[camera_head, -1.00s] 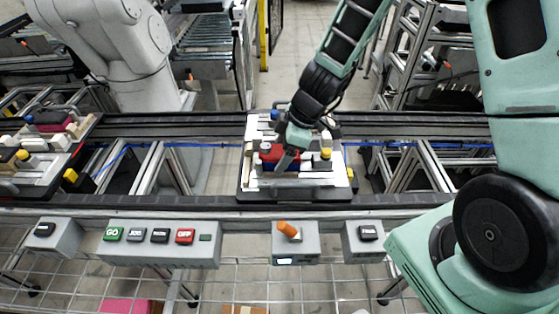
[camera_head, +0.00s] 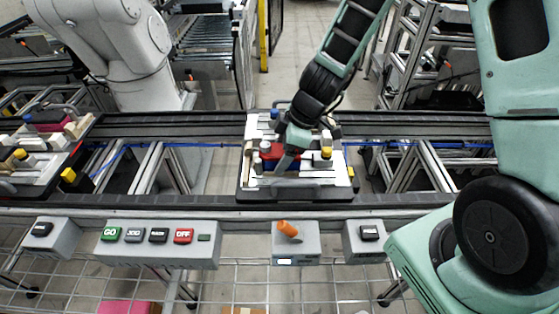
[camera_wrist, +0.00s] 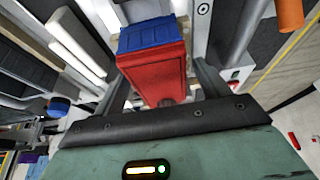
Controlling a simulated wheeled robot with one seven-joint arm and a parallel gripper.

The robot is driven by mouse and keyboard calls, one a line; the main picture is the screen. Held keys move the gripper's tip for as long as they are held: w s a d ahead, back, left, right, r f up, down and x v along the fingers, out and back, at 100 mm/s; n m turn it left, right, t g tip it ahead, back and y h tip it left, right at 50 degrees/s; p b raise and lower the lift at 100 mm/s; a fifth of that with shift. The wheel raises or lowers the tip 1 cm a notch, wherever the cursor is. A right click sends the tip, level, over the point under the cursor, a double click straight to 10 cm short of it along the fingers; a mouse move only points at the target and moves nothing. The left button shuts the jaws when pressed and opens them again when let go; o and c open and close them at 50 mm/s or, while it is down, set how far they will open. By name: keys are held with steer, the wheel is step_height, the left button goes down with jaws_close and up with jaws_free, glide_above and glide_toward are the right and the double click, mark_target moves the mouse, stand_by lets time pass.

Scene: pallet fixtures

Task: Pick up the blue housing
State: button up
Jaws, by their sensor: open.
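A blue block (camera_wrist: 150,33), which looks like the blue housing, shows at the top of the wrist view, against a red block (camera_wrist: 155,72). Whether the two are joined I cannot tell. In the head view, red and blue parts (camera_head: 268,156) show on the middle pallet (camera_head: 300,193), partly hidden by my gripper (camera_head: 285,163). In the wrist view the fingers of my gripper (camera_wrist: 164,72) stand apart, one on each side of the red block. Contact with the blocks cannot be made out.
A white post with a yellow cap (camera_head: 326,158) stands close right of my gripper. White bars (camera_wrist: 75,38) lie at left in the wrist view. Another loaded pallet (camera_head: 40,180) is at far left. Control boxes (camera_head: 158,246) line the front edge.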

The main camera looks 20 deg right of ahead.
steer(key=shift+c, duration=0.3)
steer(key=c, duration=1.1)
steer(key=shift+r, duration=0.2)
